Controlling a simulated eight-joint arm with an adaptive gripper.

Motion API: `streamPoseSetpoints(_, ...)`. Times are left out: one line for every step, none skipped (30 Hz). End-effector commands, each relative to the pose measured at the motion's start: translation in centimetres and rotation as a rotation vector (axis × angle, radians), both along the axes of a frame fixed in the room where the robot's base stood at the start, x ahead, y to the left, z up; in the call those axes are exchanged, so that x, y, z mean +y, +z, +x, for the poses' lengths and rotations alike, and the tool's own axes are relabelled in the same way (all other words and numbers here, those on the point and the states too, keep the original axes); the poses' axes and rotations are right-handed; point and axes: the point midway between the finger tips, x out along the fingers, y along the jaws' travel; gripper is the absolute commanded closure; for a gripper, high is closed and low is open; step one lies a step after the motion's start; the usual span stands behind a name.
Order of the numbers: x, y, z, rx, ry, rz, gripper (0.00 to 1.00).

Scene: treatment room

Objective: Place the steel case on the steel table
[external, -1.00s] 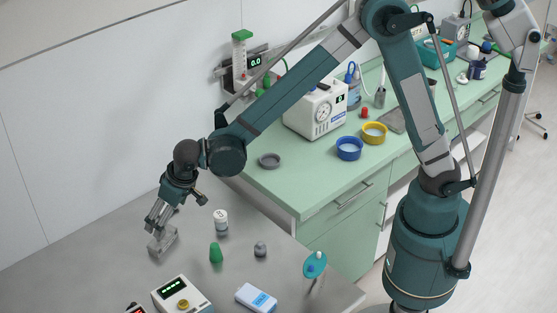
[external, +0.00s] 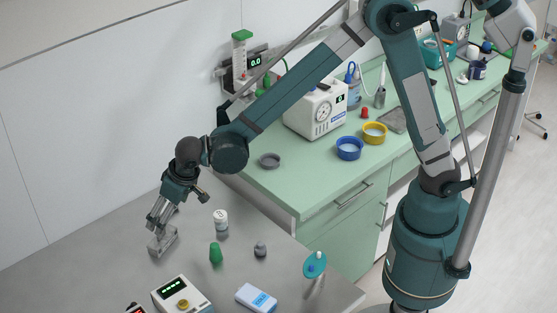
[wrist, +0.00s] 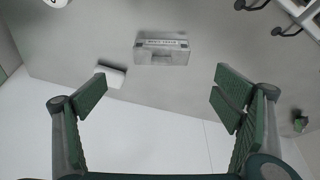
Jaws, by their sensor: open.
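The steel case (external: 163,242) is a small grey box resting on the steel table (external: 110,272), near its back left. In the wrist view the case (wrist: 162,50) has a dark printed strip and a handle, and lies past the fingertips, centred between them. My gripper (external: 157,225) is just above the case in the external view, with its fingers partly overlapping it there. In the wrist view my gripper (wrist: 160,95) has its two green-padded fingers spread wide apart with nothing between the pads.
A white jar (external: 221,222) stands to the right of the case; green (external: 215,253) and grey (external: 260,249) small items stand nearer the front. An instrument box (external: 181,298) and a blue-white pack (external: 257,298) lie at the front. The green counter (external: 290,185) rises behind right.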

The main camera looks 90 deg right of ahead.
Motion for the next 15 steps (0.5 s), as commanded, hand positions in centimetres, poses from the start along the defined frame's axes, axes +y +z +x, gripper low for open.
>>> streamPoseSetpoints(-0.2,0.4,-0.3,-0.001,0.003,0.001,0.1)
streamPoseSetpoints(-0.3,0.7,-0.5,-0.001,0.005,0.001,0.1)
streamPoseSetpoints(-0.4,1.1,-0.9,-0.003,0.007,0.001,0.1)
streamPoseSetpoints(-0.6,1.5,-1.2,-0.004,0.011,0.002,0.1)
streamPoseSetpoints(-0.7,1.9,-1.5,-0.005,0.015,0.003,0.1)
streamPoseSetpoints(-0.9,2.5,-2.0,-0.008,0.021,0.003,0.1)
streamPoseSetpoints(-1.1,2.9,-2.3,-0.01,0.025,0.004,0.1)
streamPoseSetpoints(-1.2,3.4,-2.7,-0.012,0.029,0.004,0.1)
streamPoseSetpoints(-1.4,4.0,-3.3,-0.014,0.036,0.005,0.1)
streamPoseSetpoints(-1.6,4.5,-3.7,-0.016,0.041,0.005,0.1)
streamPoseSetpoints(-1.8,5.0,-4.2,-0.017,0.047,0.006,0.1)
streamPoseSetpoints(-2.0,5.6,-4.8,-0.02,0.053,0.006,0.1)
streamPoseSetpoints(-2.2,6.1,-5.3,-0.022,0.058,0.006,0.1)
streamPoseSetpoints(-2.4,6.6,-5.8,-0.024,0.063,0.006,0.1)
streamPoseSetpoints(-2.7,7.2,-6.5,-0.027,0.071,0.006,0.1)
